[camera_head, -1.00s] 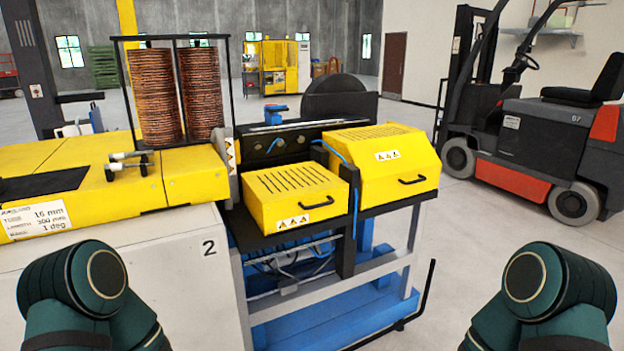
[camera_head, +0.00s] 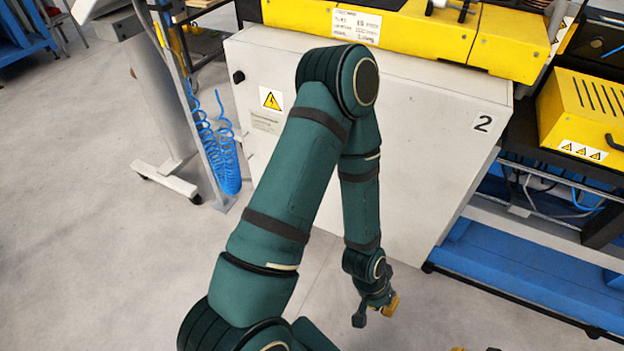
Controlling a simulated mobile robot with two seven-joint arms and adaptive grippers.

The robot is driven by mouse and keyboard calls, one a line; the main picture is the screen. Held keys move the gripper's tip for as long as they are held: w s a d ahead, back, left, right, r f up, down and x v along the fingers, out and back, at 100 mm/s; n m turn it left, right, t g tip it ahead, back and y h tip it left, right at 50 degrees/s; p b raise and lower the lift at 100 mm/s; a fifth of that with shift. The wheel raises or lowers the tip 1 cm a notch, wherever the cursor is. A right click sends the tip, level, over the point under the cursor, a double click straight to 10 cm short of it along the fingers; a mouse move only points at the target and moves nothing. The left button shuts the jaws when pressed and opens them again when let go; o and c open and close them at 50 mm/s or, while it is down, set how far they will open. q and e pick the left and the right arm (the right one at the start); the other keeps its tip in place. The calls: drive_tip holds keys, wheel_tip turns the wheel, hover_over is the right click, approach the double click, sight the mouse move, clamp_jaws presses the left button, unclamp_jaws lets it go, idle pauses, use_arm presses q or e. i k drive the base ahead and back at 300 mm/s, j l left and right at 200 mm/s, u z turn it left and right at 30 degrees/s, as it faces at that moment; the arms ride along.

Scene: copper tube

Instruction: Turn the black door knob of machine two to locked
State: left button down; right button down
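The black door knob (camera_head: 238,76) sits on the upper left of the white front door of machine two (camera_head: 420,190), which carries the number 2. The knob is small; its turned position cannot be made out. My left arm crosses in front of the door, and its gripper (camera_head: 376,312) hangs low, near the bottom of the machine, well below and right of the knob, touching nothing that I can see. It is too small and angled to tell open from shut. A sliver of what looks like my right gripper (camera_head: 472,349) shows at the bottom edge.
A yellow warning label (camera_head: 271,98) is below and right of the knob. A coiled blue hose (camera_head: 222,150) hangs on a post left of the door, above a white-footed stand (camera_head: 165,180). Blue frame parts (camera_head: 520,275) lie to the right. Floor at the left is open.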

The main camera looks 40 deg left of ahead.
sight(239, 77)
drive_tip(key=u, duration=1.25)
